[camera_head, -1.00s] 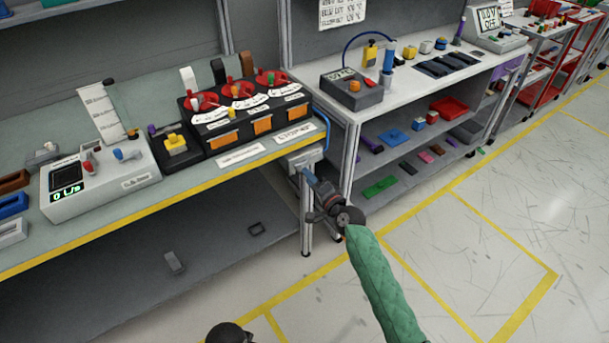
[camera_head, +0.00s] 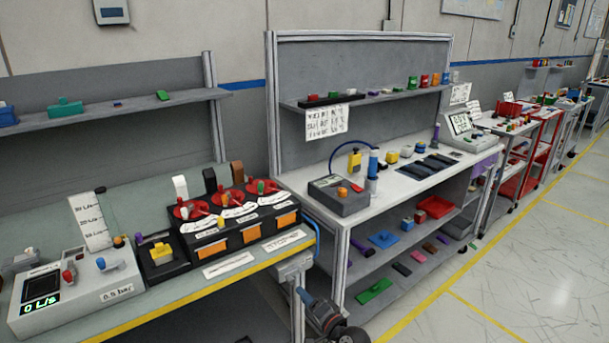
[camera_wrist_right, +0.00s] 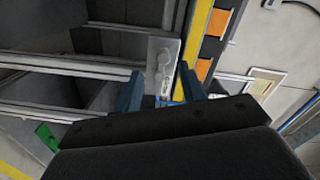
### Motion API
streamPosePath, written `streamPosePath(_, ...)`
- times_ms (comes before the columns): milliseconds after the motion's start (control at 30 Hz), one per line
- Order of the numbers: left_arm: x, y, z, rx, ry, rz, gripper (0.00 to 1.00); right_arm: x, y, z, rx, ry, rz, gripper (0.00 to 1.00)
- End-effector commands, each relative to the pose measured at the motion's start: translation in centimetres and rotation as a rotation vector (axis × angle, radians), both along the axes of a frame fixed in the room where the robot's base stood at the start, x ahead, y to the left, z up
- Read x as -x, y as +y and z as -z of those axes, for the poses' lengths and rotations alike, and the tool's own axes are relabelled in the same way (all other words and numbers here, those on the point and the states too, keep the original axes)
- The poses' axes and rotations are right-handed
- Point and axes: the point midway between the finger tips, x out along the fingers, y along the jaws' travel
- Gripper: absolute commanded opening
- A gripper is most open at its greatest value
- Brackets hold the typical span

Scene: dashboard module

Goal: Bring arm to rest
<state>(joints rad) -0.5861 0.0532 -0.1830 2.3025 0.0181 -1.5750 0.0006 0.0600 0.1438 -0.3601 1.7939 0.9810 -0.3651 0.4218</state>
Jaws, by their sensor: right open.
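My right gripper (camera_head: 310,302) shows at the bottom of the head view, beside the front right corner of the left workbench and below its top. The frame's bottom edge cuts off most of my right arm. In the right wrist view, the two blue fingers of my right gripper (camera_wrist_right: 160,94) stand apart with nothing held between them. A pale grey plate (camera_wrist_right: 163,62) at the bench corner shows beyond the gap. I cannot tell whether a finger touches it. My left gripper is not in the head view.
The left workbench (camera_head: 225,268) has a yellow front edge and carries a dashboard module (camera_head: 205,254) with red dials and a white meter box (camera_head: 80,299). A second bench (camera_head: 409,188) with lower shelves stands to the right. Open floor (camera_head: 530,270) lies at the right.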

Motion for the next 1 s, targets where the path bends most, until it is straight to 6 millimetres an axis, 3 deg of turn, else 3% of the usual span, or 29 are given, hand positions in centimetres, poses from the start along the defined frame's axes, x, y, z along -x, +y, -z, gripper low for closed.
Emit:
streamPosePath(200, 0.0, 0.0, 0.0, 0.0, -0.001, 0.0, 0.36, 2.3, 1.7, 2.8, 0.296, 0.011, -0.164, 0.41)
streamPosePath(367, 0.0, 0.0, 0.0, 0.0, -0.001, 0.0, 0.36, 4.3, 1.0, 3.2, 0.594, -0.005, -0.282, 0.41)
streamPosePath(533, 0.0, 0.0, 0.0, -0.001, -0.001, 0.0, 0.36, 6.7, -1.6, 3.0, 0.88, 0.013, -0.355, 0.41)
streamPosePath(667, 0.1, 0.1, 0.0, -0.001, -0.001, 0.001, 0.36, 10.2, -4.7, 3.9, 1.07, 0.085, -0.392, 0.41)
streamPosePath(800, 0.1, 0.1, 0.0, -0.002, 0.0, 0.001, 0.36, 15.5, -8.5, 5.5, 1.23, 0.21, -0.414, 0.41)
streamPosePath(1000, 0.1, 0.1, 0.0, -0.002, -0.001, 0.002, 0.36, 22.8, -12.6, 7.4, 1.328, 0.376, -0.408, 0.41)
